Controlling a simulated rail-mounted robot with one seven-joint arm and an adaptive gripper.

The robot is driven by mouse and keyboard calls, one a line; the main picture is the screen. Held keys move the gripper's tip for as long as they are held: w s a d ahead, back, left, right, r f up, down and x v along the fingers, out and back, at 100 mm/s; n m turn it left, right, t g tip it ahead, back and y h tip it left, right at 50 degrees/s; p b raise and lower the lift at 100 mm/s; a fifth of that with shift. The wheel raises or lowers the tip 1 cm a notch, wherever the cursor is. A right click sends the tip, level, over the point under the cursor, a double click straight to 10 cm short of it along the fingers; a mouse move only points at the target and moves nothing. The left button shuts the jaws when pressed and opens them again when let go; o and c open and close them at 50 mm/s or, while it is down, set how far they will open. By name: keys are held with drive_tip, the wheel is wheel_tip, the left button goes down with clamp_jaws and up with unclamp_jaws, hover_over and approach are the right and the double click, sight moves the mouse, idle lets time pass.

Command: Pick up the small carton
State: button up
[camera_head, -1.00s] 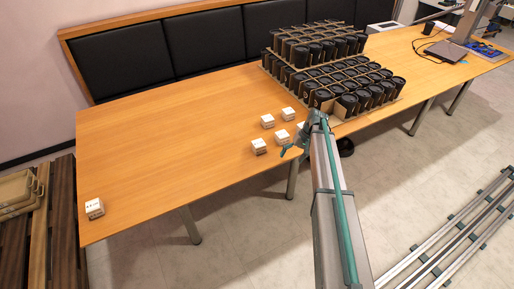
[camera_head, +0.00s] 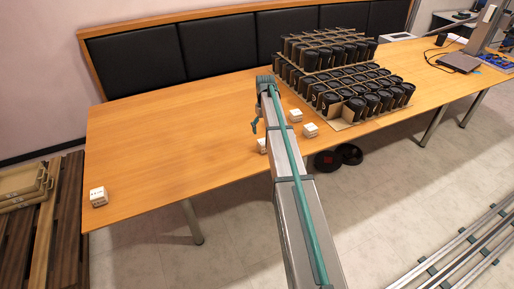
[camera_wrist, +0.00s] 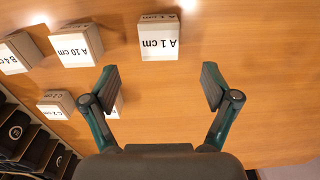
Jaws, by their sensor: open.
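Several small cartons with white labels stand on the wooden table. In the wrist view, a carton marked "A 1 cm" (camera_wrist: 158,38) lies just beyond my open gripper (camera_wrist: 160,86), roughly in line with the gap between the fingers. A carton marked "A 10 cm" (camera_wrist: 77,46) is to its left, and one marked "B 4 c..." (camera_wrist: 18,52) is farther left. Two cartons marked "C 2", one at the left (camera_wrist: 56,104) and one partly hidden by the left finger (camera_wrist: 116,107), sit lower. In the head view, one carton (camera_head: 98,198) stands alone at the table's left end. My gripper (camera_head: 254,126) is empty above the table.
Cardboard-divided stacks of black round items (camera_head: 345,80) stand right of the cartons. A laptop (camera_head: 459,61) is at the far right.

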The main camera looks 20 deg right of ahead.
sight(264, 143)
drive_tip(key=shift+s+d+f+p, duration=0.1)
drive_tip(key=shift+f+p, duration=1.55)
drive_tip(key=shift+f, duration=3.1)
drive_tip(key=c, duration=1.3)
drive_tip(key=shift+r, duration=0.15)
